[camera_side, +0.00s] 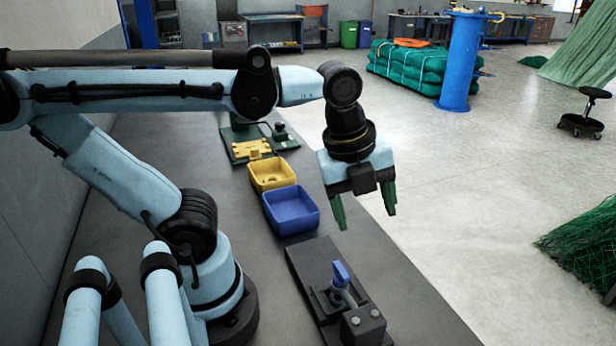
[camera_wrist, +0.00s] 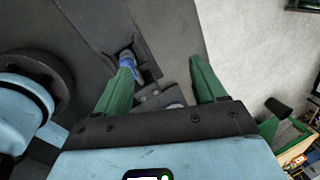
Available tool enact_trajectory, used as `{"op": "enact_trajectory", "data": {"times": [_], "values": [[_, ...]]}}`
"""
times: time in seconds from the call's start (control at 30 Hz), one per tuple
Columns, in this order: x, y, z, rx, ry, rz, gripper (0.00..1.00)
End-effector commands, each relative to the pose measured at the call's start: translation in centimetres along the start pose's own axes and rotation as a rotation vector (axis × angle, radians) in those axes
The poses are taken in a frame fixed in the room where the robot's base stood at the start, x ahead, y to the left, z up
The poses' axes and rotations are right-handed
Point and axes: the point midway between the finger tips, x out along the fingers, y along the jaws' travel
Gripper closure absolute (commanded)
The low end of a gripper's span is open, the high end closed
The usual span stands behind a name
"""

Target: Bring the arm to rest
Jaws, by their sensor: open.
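My gripper (camera_side: 364,212) hangs from the arm with its green fingers pointing down and spread apart, with nothing between them. In the side view it is in the air over the front edge of the dark bench (camera_side: 405,285). The blue bin is to its left, and the black fixture with a blue handle (camera_side: 341,274) is below it. In the wrist view the two green fingers (camera_wrist: 165,88) stand apart, and the blue handle (camera_wrist: 128,60) shows beside the left finger.
On the bench are a blue bin (camera_side: 291,226), a yellow bin (camera_side: 271,187) and a green fixture with a yellow part (camera_side: 252,150). A blue post (camera_side: 461,65), bundled green nets (camera_side: 410,68) and a black stool (camera_side: 583,122) stand on the floor. The floor to the right is mostly clear.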

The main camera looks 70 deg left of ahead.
Motion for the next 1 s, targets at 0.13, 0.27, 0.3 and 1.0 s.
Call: {"op": "enact_trajectory", "data": {"times": [0.13, 0.27, 0.3, 1.0], "values": [[1.1, -0.5, 0.9, -0.377, -0.005, -0.075, 0.3], [1.9, -0.9, 1.7, -0.709, 0.011, -0.144, 0.3], [2.1, -1.0, 2.0, -0.811, 0.02, -0.166, 0.3], [3.7, -1.9, 4.5, -1.786, 0.218, -0.353, 0.3]]}}
